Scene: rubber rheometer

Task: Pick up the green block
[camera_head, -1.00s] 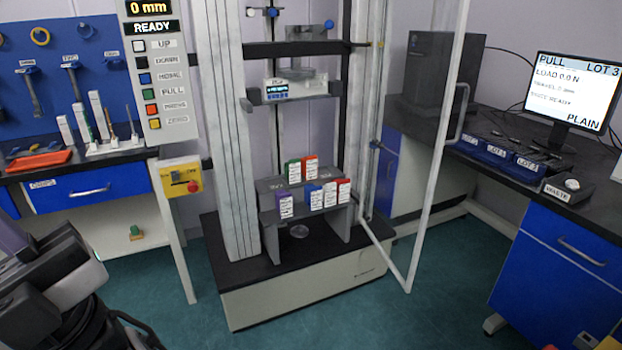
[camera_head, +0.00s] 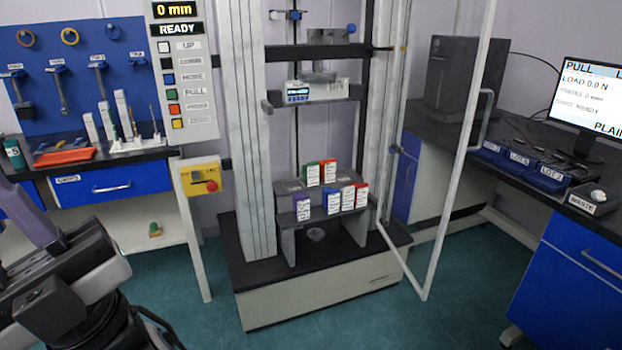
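A green block (camera_head: 311,173) with a white labelled front stands upright at the back left of the small grey stand (camera_head: 290,187) inside the test machine. A red-orange block (camera_head: 328,171) stands right beside it. In front are a purple block (camera_head: 302,207) and a row of blue, white and red labelled blocks (camera_head: 347,197). My dark arm links fill the lower left corner, well apart from the stand. My gripper's fingertips cannot be made out.
The machine's white upright (camera_head: 247,130) and open clear door frame (camera_head: 452,160) flank the stand. A load head (camera_head: 318,90) hangs above it. A yellow box with a red button (camera_head: 203,177) is at left. Benches stand on both sides. Green floor is free in front.

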